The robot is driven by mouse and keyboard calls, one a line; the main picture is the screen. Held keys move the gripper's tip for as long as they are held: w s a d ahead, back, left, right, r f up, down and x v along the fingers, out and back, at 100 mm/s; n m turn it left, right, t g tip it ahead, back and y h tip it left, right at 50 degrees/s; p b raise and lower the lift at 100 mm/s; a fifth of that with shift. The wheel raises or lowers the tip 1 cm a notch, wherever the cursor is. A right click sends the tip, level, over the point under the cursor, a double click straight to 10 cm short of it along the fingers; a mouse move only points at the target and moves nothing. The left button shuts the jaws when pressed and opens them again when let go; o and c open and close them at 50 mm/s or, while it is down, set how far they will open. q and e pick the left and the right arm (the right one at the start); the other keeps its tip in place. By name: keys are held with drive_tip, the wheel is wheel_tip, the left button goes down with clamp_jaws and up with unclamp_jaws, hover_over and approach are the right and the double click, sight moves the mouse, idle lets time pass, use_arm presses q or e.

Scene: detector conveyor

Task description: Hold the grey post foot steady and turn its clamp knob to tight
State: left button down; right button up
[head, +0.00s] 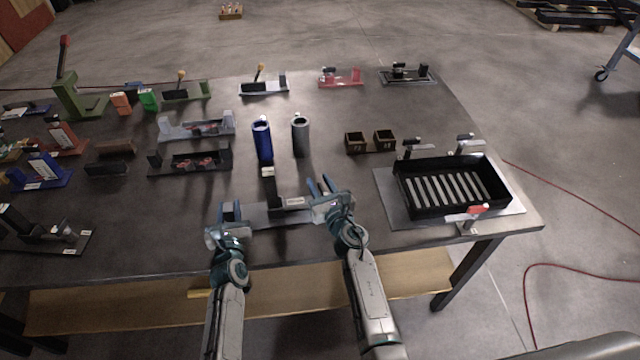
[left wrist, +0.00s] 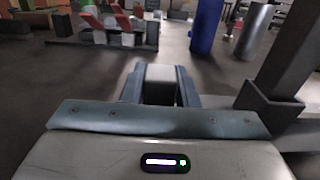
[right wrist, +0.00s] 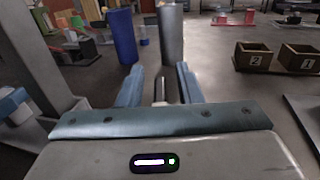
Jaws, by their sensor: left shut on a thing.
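The grey post foot (head: 258,214) lies flat near the table's front edge, with a dark upright post (head: 270,188) on it. The post also shows at the right of the left wrist view (left wrist: 287,65). My left gripper (head: 229,212) is shut on a pale grey block (left wrist: 160,76) at the foot's left end. My right gripper (head: 325,190) is at the foot's right end, its fingers apart. In the right wrist view a narrow upright piece (right wrist: 160,88) shows between those fingers; I cannot tell if it is the clamp knob or if they touch it.
A blue cylinder (head: 262,142) and a grey cylinder (head: 301,136) stand behind the post. A black slotted tray (head: 402,191) sits on a plate to the right. Several fixtures fill the table's left side.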

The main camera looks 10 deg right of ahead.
drive_tip(key=v, duration=1.2)
drive_tip(key=shift+w, duration=0.1)
drive_tip(key=shift+c, duration=0.2)
